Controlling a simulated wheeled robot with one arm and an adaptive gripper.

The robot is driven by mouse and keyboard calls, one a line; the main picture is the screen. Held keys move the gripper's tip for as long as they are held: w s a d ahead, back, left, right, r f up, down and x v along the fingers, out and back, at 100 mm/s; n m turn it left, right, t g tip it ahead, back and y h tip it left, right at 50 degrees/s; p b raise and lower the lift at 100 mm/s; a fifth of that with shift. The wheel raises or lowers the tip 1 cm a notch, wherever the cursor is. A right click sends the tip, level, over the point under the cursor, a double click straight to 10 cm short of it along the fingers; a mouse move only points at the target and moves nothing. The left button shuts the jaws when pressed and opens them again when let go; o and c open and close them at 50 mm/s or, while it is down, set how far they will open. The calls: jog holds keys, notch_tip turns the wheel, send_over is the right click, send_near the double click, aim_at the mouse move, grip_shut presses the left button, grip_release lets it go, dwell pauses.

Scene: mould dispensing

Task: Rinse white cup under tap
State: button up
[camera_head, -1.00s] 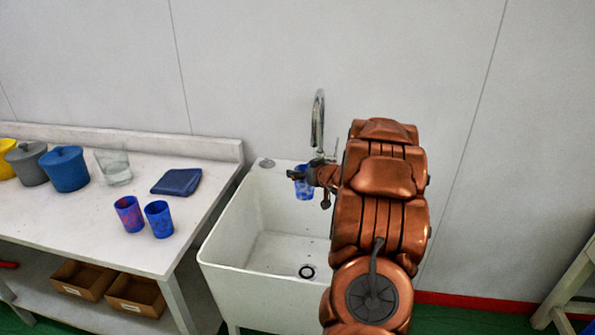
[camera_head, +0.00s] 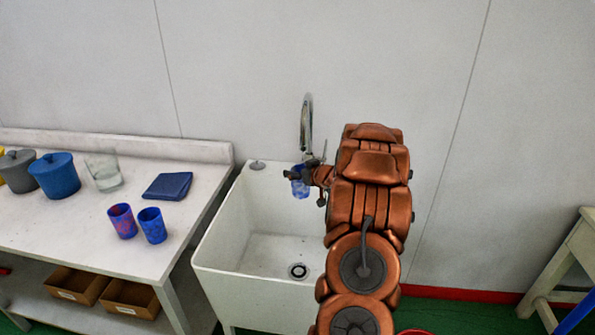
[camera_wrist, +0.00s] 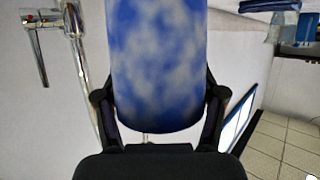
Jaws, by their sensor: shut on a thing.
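My gripper (camera_head: 302,174) is shut on a cup (camera_head: 300,188), which hangs over the back of the white sink (camera_head: 215,240). The cup is mottled blue and white rather than plain white. In the wrist view the cup (camera_wrist: 157,60) fills the middle, between the two dark fingers of my gripper (camera_wrist: 160,98). The chrome tap (camera_head: 307,120) rises behind the sink, its curved spout just above the cup in the head view. The tap also shows at the upper left of the wrist view (camera_wrist: 77,45). I cannot make out a water stream or the cup's inside.
A white stand (camera_head: 560,265) is at the right. The sink basin below is empty.

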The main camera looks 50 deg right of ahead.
jog(key=shift+s, duration=0.2)
jog(key=shift+s+d+p, duration=0.1)
jog(key=shift+s+p, duration=0.25)
jog(key=shift+s, duration=0.1)
jog(key=shift+w, duration=0.3)
jog(key=shift+w+p, duration=0.3)
jog(key=shift+s, duration=0.25)
dwell(0.4)
jog(key=shift+s+p, duration=0.3)
